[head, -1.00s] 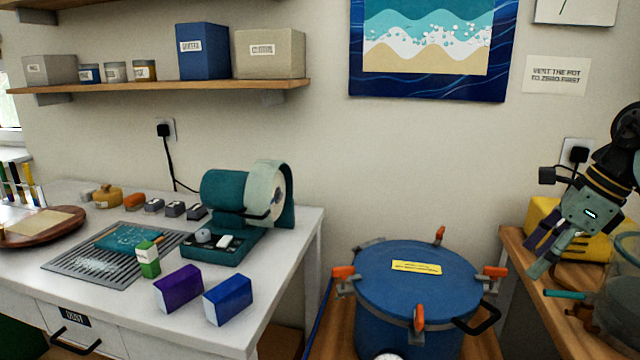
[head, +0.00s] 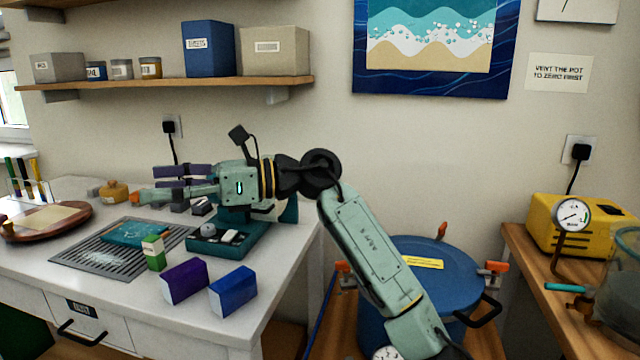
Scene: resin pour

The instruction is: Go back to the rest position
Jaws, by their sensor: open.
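My gripper (head: 150,185) is at the left centre of the head view, level above the white bench, fingers pointing left. Its fingers are apart and nothing shows between them. My arm rises from the bottom centre, in front of the blue pressure pot, and bends left at the elbow.
The white bench (head: 130,290) holds a grille with a teal piece (head: 133,233), a green-white box (head: 153,253), a purple box (head: 184,281) and a blue box (head: 232,290). The blue pot (head: 455,270) stands right of it. A yellow pump (head: 610,232) and gauge are at far right.

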